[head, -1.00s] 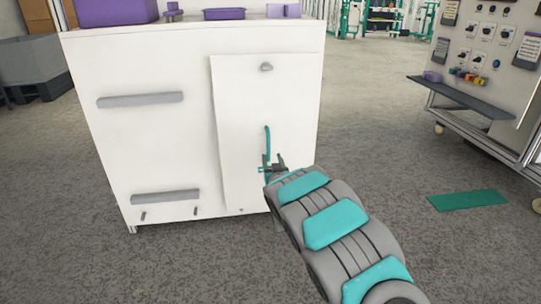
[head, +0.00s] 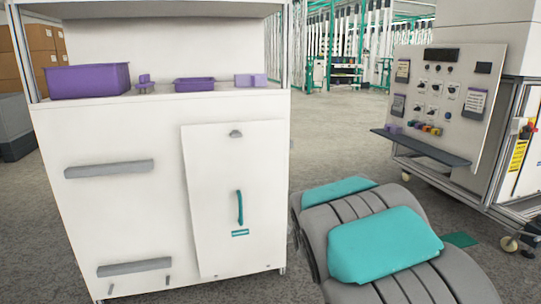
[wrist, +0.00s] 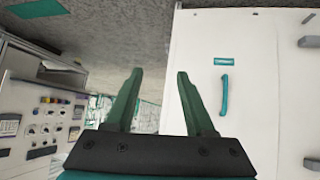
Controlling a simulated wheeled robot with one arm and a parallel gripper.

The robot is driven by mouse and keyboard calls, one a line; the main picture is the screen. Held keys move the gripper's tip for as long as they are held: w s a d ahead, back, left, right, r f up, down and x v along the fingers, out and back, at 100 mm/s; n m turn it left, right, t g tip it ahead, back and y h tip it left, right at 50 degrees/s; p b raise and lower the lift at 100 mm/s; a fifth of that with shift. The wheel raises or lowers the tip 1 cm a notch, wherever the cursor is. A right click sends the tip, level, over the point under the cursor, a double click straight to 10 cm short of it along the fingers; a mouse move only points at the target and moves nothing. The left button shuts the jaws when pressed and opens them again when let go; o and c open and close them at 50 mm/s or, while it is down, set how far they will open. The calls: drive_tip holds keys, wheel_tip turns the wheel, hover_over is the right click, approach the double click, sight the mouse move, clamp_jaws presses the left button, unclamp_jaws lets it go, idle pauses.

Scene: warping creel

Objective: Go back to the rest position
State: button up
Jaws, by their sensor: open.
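My gripper (wrist: 158,100) shows in the wrist view with its two dark green fingers spread apart and nothing between them. In the head view only my grey and teal arm shows; the gripper itself is hidden. The white cabinet (head: 80,225) stands in front on the left. Its door panel (head: 215,165) has a teal vertical handle (head: 240,208) with a small teal label below it. The handle also shows in the wrist view (wrist: 224,95), to the right of my fingers and apart from them. The panel looks closed or nearly so; I cannot tell exactly.
On the cabinet top sit a purple bin (head: 88,80), a shallow purple tray (head: 194,84) and small purple pieces. A control panel (head: 440,100) with a grey shelf (head: 420,147) stands at the right. Grey floor lies open between them.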

drive_tip(key=s+d+r+g+p, duration=0.1)
drive_tip(key=s+r+g, duration=0.1)
drive_tip(key=s, duration=1.3)
drive_tip(key=s+d+r+g+p, duration=0.1)
drive_tip(key=s+g, duration=0.4)
drive_tip(key=s, duration=1.1)
drive_tip(key=s+d+r+g+p, duration=0.2)
drive_tip(key=s+g, duration=0.2)
drive_tip(key=s, duration=1.2)
drive_tip(key=shift+s+d+r+y, duration=0.15)
drive_tip(key=shift+d+r+y, duration=0.15)
drive_tip(key=shift+r, duration=0.1)
